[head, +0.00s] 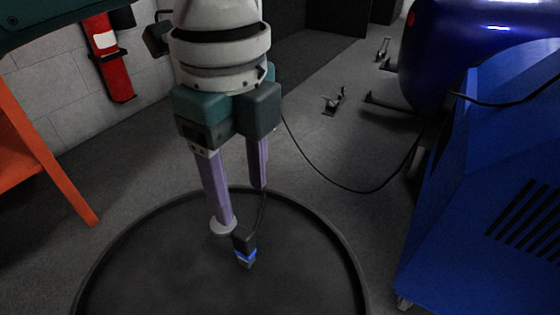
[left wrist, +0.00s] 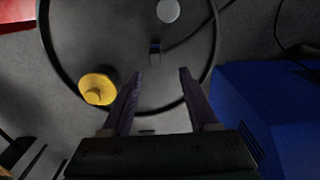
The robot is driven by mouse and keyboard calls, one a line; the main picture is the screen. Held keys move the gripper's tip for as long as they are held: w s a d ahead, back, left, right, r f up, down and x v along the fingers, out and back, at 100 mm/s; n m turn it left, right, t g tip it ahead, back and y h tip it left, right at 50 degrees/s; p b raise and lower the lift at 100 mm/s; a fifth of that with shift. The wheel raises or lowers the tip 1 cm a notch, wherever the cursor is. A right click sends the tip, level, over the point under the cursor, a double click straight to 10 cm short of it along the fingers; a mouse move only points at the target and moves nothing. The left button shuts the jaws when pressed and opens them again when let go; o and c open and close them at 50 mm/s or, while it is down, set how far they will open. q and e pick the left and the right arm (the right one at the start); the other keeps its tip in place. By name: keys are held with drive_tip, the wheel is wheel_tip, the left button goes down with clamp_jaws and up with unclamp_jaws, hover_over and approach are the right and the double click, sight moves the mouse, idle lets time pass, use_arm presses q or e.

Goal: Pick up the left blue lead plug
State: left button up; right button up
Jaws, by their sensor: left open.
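The blue lead plug (head: 245,256), black with a bright blue band, is over the round black tray in the head view, with a thin dark cable running up from it. It shows small and dark in the left wrist view (left wrist: 155,52), just beyond the gap between the fingertips. My left gripper (head: 240,204) points down with its two purple fingers apart and nothing between them. In the left wrist view the gripper (left wrist: 160,75) is also open. In the head view the plug appears just below the fingertips. My right gripper is not in view.
The round black tray (head: 352,262) has a raised rim. A pale disc (left wrist: 168,10) and a yellow round object (left wrist: 98,86) show in the left wrist view. A blue cabinet (head: 480,205) stands right, an orange frame (head: 50,165) left. A dark cable (head: 345,187) crosses the floor.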

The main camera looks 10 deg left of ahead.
sight(242, 232)
use_arm(q)
wheel_tip(242, 232, down, 5)
drive_tip(key=shift+s+f+b, duration=0.1)
drive_tip(key=shift+s+b, duration=0.05)
drive_tip(key=shift+b, duration=0.95)
drive_tip(key=f, duration=0.1)
drive_tip(key=f+b, duration=0.1)
drive_tip(key=f, duration=0.1)
drive_tip(key=f+b, duration=0.1)
drive_tip(key=shift+s+a+f, duration=0.2)
drive_tip(key=shift+s+f, duration=0.05)
drive_tip(key=shift+f, duration=0.15)
drive_tip(key=shift+r, duration=0.1)
clamp_jaws()
